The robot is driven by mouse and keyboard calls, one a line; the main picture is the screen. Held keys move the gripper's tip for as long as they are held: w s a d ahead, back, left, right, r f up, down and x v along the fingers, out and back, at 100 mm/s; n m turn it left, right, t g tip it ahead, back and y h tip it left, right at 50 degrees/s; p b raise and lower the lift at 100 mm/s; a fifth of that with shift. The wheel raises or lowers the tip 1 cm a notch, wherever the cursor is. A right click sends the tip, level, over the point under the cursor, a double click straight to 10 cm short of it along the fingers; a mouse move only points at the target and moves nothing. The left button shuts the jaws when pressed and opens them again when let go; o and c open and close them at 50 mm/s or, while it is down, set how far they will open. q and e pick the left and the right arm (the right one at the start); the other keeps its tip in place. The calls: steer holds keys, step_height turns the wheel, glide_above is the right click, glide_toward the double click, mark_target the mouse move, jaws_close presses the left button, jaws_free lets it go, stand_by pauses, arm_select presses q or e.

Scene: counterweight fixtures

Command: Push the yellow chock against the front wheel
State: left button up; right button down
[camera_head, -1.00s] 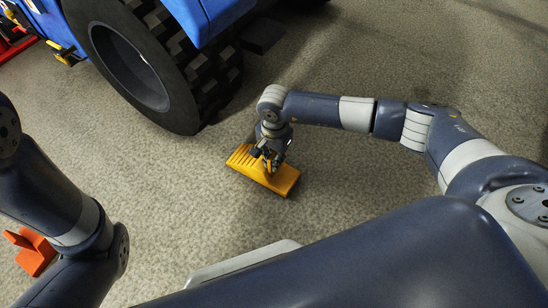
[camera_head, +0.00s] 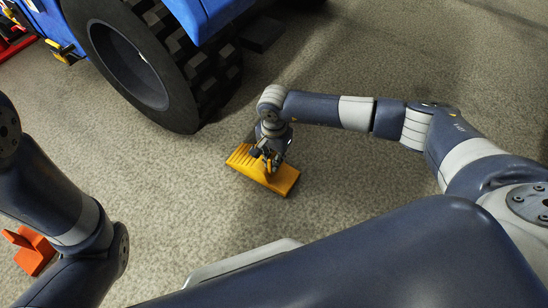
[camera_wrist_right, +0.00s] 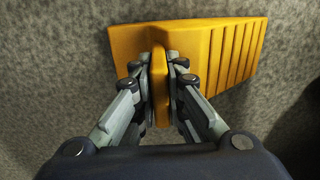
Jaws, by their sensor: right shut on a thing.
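The yellow chock (camera_head: 284,184) lies on the carpet-like floor, apart from the wheel, with its ribbed sloping end toward the wheel side. The black front wheel (camera_head: 135,65) of a blue vehicle stands at the upper left, with a strip of bare floor between. My right gripper (camera_head: 268,160) is above the chock. In the right wrist view the right gripper (camera_wrist_right: 160,92) is shut on the raised handle of the yellow chock (camera_wrist_right: 215,45), one finger on each side. My left arm shows at the left edge, but its gripper is out of view.
An orange object (camera_head: 36,252) lies on the floor at the lower left, partly behind my left arm. The blue vehicle body (camera_head: 210,15) overhangs the wheel. The floor between chock and wheel is clear.

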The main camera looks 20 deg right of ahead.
steer(key=c, duration=1.6)
jaws_free()
steer(key=shift+o, duration=0.2)
